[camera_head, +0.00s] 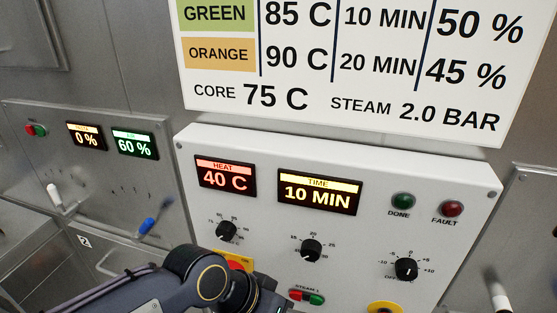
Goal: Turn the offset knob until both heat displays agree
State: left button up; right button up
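The white control panel (350,160) has a red HEAT display (225,177) reading 40 C. I see only this one heat display. The black offset knob (406,269) is at the panel's lower right, inside a scale from -10 to +10. Its label is partly hidden by the knob, and its exact setting is too small to read surely. A dark arm of mine comes in from the lower left and reaches in front of the panel's lower left. No gripper fingers show, and nothing of mine touches the offset knob.
The panel also has a TIME display (319,192) reading 10 MIN, a heat-side knob (227,230), a middle knob (311,250), a DONE lamp (402,201) and a FAULT lamp (451,209). A white chart (350,70) hangs above. A steel panel (95,180) stands left.

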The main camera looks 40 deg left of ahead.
aim_at(406, 269)
jog(key=k+j, duration=0.1)
jog(key=j, duration=0.25)
jog(key=k+j, duration=0.1)
jog(key=j, duration=0.3)
jog(key=k+j, duration=0.1)
jog(key=j, duration=0.25)
jog(key=k+j, duration=0.1)
jog(key=j, duration=0.3)
jog(key=k+j, duration=0.1)
jog(key=j, duration=0.25)
